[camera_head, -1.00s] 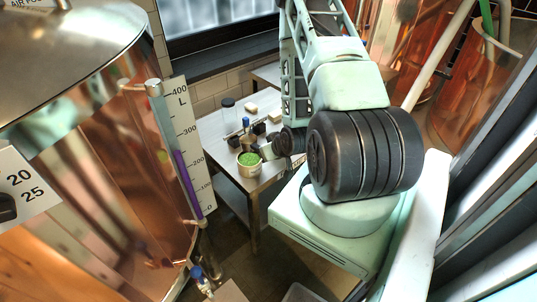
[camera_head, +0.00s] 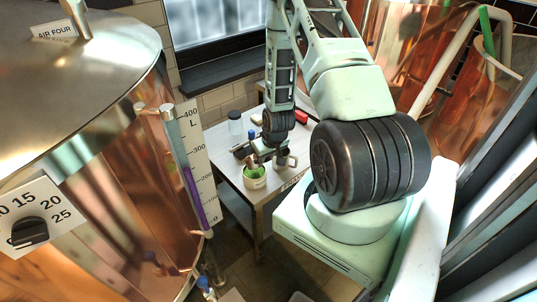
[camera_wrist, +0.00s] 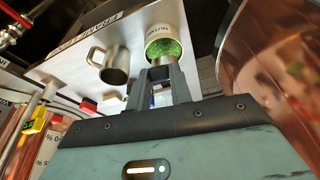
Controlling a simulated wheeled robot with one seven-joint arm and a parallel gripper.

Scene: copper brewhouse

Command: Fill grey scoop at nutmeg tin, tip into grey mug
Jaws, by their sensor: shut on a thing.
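The nutmeg tin (camera_head: 255,183), pale with green contents, stands near the table's front edge. In the wrist view the tin (camera_wrist: 155,33) is just beyond my fingers. The grey mug (camera_head: 284,161) stands right of the tin; in the wrist view the mug (camera_wrist: 113,62) is at its left, apart from it. My gripper (camera_wrist: 160,82) is shut on the grey scoop (camera_wrist: 162,62), whose end shows small between the fingers and overlaps the tin's near rim. I cannot tell whether it holds any green stuff. In the head view my gripper (camera_head: 264,155) is just above the tin and partly hides the scoop.
The steel table (camera_head: 233,171) also carries a clear jar (camera_head: 235,123), a blue-capped item (camera_head: 252,135) and a red item (camera_head: 301,117) behind my gripper. A large copper vessel (camera_head: 120,200) with a scale (camera_head: 197,165) rises close on the left.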

